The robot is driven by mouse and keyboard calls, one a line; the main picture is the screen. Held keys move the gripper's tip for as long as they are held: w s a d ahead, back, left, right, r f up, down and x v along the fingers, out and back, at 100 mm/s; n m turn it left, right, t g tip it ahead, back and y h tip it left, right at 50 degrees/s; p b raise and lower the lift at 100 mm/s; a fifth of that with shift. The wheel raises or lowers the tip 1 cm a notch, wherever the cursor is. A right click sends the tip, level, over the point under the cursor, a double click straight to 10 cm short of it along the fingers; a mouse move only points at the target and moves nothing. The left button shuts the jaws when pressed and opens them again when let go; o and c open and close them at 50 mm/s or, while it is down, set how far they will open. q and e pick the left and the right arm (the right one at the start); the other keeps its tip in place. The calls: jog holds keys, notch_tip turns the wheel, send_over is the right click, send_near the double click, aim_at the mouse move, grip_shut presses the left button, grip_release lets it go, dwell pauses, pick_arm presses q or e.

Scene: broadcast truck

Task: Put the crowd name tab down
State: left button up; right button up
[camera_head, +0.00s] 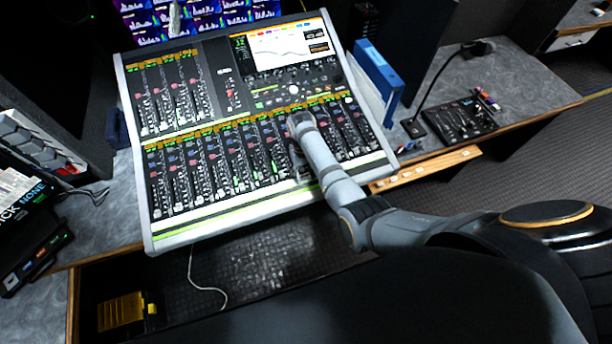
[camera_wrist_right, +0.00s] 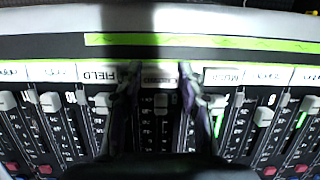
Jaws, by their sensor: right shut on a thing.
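The mixing console (camera_head: 230,73) stands tilted on the desk, with rows of faders. My right arm reaches over its lower right fader bank, and the right gripper (camera_head: 301,175) is low over the console, mostly hidden by my arm. In the right wrist view, the gripper (camera_wrist_right: 158,72) is shut on the crowd name tab (camera_wrist_right: 160,78), a small pale label in shadow between the two fingers. The tab is in line with the label row, between a FIELD label (camera_wrist_right: 99,76) and a MUSIC label (camera_wrist_right: 222,76). I cannot tell whether it touches the console. My left gripper is out of view.
Fader caps (camera_wrist_right: 50,101) rise close on both sides of the fingers. A blue binder (camera_head: 378,72) stands right of the console. A small black control panel (camera_head: 458,118) sits on the right desk. A loose white cable (camera_head: 207,288) hangs below the console.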

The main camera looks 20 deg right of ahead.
jog(key=shift+s+r, duration=0.15)
jog(key=shift+a, duration=0.1)
jog(key=o, duration=0.6)
jog(key=shift+f, duration=0.25)
jog(key=o, duration=0.4)
jog(key=shift+r, duration=0.35)
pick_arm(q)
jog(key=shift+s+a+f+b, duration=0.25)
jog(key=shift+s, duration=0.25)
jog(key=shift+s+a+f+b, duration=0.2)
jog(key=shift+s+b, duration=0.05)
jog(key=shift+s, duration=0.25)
pick_arm(e)
notch_tip(320, 180, up, 12)
jog(key=w, duration=0.1)
jog(key=shift+w, duration=0.35)
jog(key=shift+f, duration=0.15)
